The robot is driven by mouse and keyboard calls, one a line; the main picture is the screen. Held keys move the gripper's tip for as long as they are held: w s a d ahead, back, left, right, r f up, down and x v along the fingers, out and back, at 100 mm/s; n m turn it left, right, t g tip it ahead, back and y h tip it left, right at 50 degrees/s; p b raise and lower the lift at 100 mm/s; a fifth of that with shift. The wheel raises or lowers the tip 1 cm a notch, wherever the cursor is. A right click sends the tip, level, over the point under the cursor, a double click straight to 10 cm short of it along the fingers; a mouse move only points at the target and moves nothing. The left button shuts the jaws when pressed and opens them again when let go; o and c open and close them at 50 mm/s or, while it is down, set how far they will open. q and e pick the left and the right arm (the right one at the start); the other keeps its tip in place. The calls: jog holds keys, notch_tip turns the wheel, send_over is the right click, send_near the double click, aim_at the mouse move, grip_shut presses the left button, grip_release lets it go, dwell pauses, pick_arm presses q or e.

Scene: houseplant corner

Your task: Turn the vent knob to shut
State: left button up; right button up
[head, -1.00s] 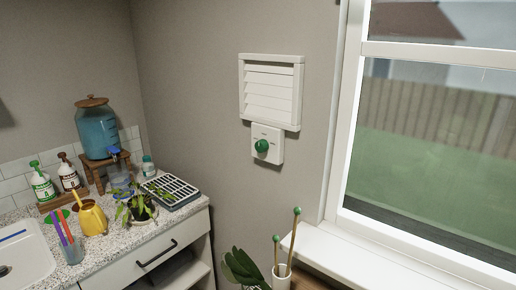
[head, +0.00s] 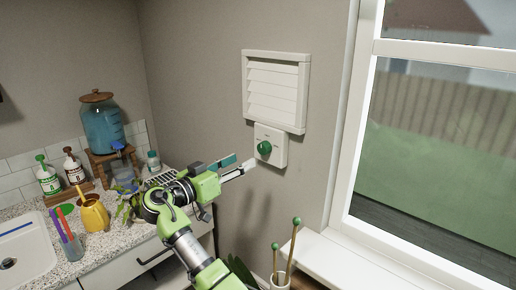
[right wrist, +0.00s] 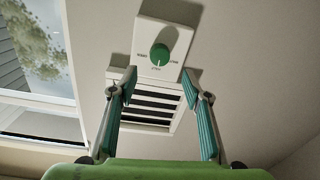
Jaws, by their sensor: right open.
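The green vent knob (head: 264,148) sits on a white wall plate (head: 279,156) just below the white louvered vent (head: 275,90). In the right wrist view the knob (right wrist: 159,54) shows on its plate, with small labels around it too blurred to read surely. My right gripper (head: 241,165) is just left of and below the knob in the head view, apart from it. Its two fingers (right wrist: 163,84) are spread, with nothing between them, and the knob lies beyond their tips. My left gripper is in neither view.
The window frame (head: 349,150) stands right of the vent, with a white sill below. A pot with green-tipped stakes (head: 281,281) is below the knob. The counter (head: 97,262) at left holds a water dispenser (head: 102,125), bottles and a yellow watering can (head: 93,215).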

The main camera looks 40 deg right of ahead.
aim_at(262, 151)
jog(key=d+p, duration=0.1)
jog(key=d, duration=0.1)
jog(key=d+p, duration=0.1)
jog(key=d, duration=0.2)
jog(key=w+d+p, duration=0.1)
jog(key=d, duration=0.2)
jog(key=shift+r, duration=0.1)
jog(key=shift+d, duration=0.45)
jog(key=c, duration=1.1)
